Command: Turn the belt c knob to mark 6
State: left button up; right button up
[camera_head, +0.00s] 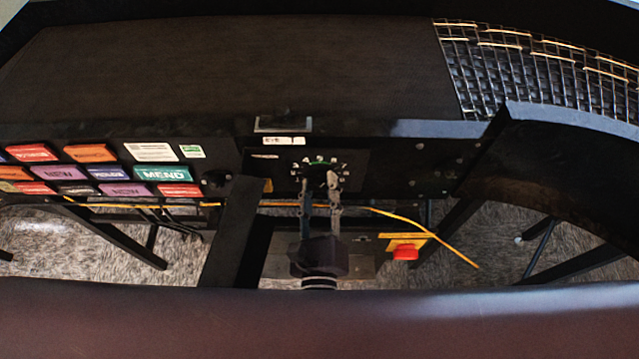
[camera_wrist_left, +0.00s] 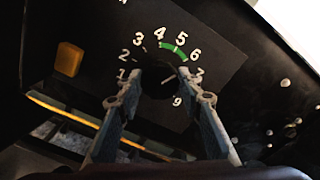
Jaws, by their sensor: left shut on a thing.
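The belt c knob (camera_wrist_left: 158,79) is a dark round knob on a black panel. White marks 1 to 9 ring it, with a green arc (camera_wrist_left: 174,48) from about 4 to 6. A pale pointer line on the knob points right and slightly up, around 6 to 7; I cannot tell exactly where. My left gripper (camera_wrist_left: 152,90) has a finger on each side of the knob, shut on it. In the head view the same gripper (camera_head: 320,182) reaches up to the dial, its fingers partly hiding the knob. My right gripper is not in view.
A red button (camera_head: 405,253) on a yellow plate sits low to the right of my gripper. Colourful stickers (camera_head: 95,172) cover the panel at left. An orange cable (camera_head: 420,228) hangs below the panel.

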pick_arm(q)
jog(key=shift+s+f+m, duration=0.1)
jog(key=shift+f+m, duration=0.05)
jog(key=shift+m, duration=0.15)
jog(key=o, duration=1.2)
jog(key=shift+c, duration=0.2)
jog(key=s, duration=1.2)
